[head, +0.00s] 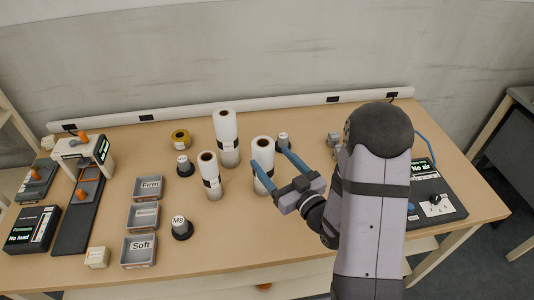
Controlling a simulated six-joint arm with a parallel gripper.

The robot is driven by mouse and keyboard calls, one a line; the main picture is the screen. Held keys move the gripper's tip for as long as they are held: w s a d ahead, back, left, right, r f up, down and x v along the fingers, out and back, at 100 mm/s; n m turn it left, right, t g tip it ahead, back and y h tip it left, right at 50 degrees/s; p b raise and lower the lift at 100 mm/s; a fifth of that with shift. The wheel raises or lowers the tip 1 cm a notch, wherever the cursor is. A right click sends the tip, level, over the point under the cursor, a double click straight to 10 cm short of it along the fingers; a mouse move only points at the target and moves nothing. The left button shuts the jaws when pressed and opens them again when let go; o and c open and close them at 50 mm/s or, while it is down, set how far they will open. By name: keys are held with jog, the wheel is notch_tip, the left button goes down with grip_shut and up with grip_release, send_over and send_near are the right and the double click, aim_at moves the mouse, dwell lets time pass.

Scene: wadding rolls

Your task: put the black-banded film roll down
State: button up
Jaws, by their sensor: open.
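Three upright white film rolls with brown cores stand on the table: one at the back (225,128), one in front to its left (207,170), and one at my gripper (264,154). Dark marks or labels show on their sides; at this size I cannot tell for certain which is the black-banded roll. My gripper (269,157) is open, its two blue fingers on either side of the right roll. That roll appears to stand on the table. The left finger hides part of its lower side, and I cannot tell whether either finger touches it.
Grey trays (142,216) labelled Firm and Soft stand left of the rolls. Dark-based weights (182,228) and a yellow tape roll (181,138) stand nearby. A "No load" box (31,230) is far left, a "No air" panel (437,207) right. Bare table lies in front of the rolls.

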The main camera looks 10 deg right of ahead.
jog(key=shift+p+v, duration=1.15)
jog(key=shift+p, duration=0.6)
jog(key=shift+r, duration=0.1)
jog(key=shift+w+f, duration=0.2)
jog(key=shift+f, duration=0.15)
jog(key=s+d+f+m+g+h, duration=0.1)
jog(key=s+d+f+g+h, duration=0.2)
jog(key=d+f+g+h, duration=0.4)
jog(key=s+a+r+m+g, duration=0.1)
jog(key=s+g, duration=0.3)
jog(key=s, duration=0.5)
jog(key=s+a+r+m+g, duration=0.2)
jog(key=s+a+r+g, duration=0.1)
jog(key=s, duration=0.6)
jog(key=r+g, duration=0.1)
jog(key=g, duration=0.1)
jog(key=shift+r+m+g, duration=0.15)
jog(key=shift+m+g, duration=0.15)
